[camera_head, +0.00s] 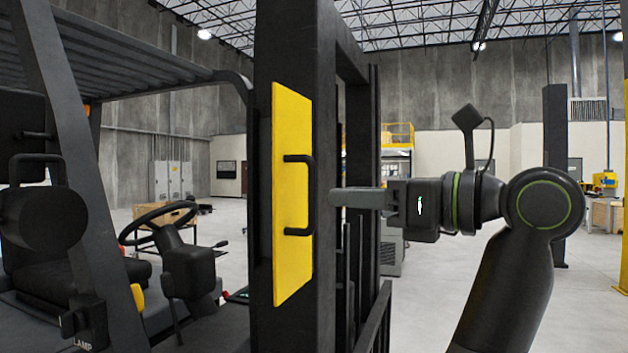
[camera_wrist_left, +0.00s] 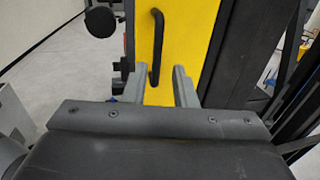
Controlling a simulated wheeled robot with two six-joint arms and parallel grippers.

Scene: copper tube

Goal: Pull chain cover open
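The chain cover (camera_head: 291,220) is a flat yellow upright panel on the dark forklift mast, and looks closed. It carries a black D-shaped handle (camera_head: 312,190). My left gripper (camera_head: 333,198) is just right of the handle, pointing at it, with a small gap. In the left wrist view the yellow cover (camera_wrist_left: 190,35) fills the middle, and the handle (camera_wrist_left: 157,30) lines up between the two separated grey fingers of my left gripper (camera_wrist_left: 156,73). The fingers are open and hold nothing. My right gripper is not in view.
The dark mast post (camera_head: 290,45) stands beside and behind the cover. The forklift's steering wheel (camera_head: 158,222) and seat area are at the left. Mast rails (camera_head: 362,130) stand behind my gripper. Open floor lies to the right.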

